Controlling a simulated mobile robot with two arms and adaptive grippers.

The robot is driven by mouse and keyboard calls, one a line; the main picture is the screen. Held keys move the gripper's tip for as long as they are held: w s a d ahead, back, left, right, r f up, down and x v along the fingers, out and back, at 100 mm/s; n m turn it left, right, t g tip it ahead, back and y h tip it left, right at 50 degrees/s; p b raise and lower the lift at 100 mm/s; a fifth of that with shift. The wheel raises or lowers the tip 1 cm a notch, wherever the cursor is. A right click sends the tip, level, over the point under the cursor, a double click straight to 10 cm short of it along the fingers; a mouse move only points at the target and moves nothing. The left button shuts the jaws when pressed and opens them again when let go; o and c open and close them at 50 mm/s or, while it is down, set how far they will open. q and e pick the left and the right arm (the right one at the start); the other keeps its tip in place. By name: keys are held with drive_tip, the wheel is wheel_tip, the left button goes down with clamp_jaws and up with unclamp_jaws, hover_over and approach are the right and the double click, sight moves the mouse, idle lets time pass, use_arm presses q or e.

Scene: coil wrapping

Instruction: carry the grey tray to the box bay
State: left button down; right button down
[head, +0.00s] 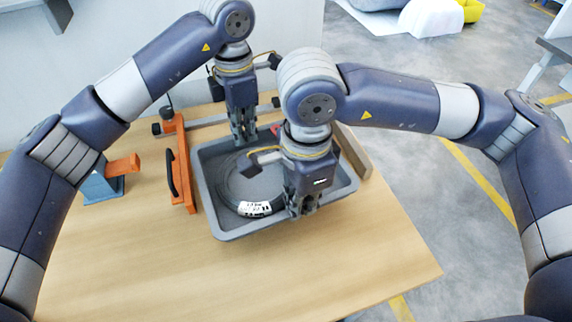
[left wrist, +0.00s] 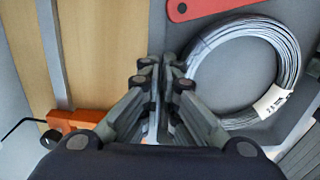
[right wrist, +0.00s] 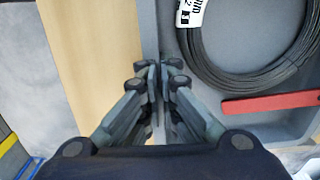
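The grey tray (head: 222,219) is on the wooden table, seemingly level; I cannot tell whether it touches the tabletop. It holds a dark wire coil (head: 228,190) with a white label, and a red flat piece that shows in the right wrist view (right wrist: 270,103). My left gripper (head: 245,141) is closed on the tray's far wall; its fingers are close together in the left wrist view (left wrist: 160,75). My right gripper (head: 301,210) is closed on the near wall, its fingers close together in the right wrist view (right wrist: 158,75). My right arm hides part of the tray and coil.
An orange frame with a black handle (head: 180,165) stands just left of the tray. A blue-grey block with an orange top (head: 103,187) is further left. The table front (head: 330,265) is clear. Floor with yellow lines (head: 480,185) lies to the right. No box bay is identifiable.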

sight(246, 147)
idle(0.3)
use_arm(q)
drive_tip(key=shift+f, duration=0.2)
use_arm(e)
drive_tip(key=shift+f, duration=0.2)
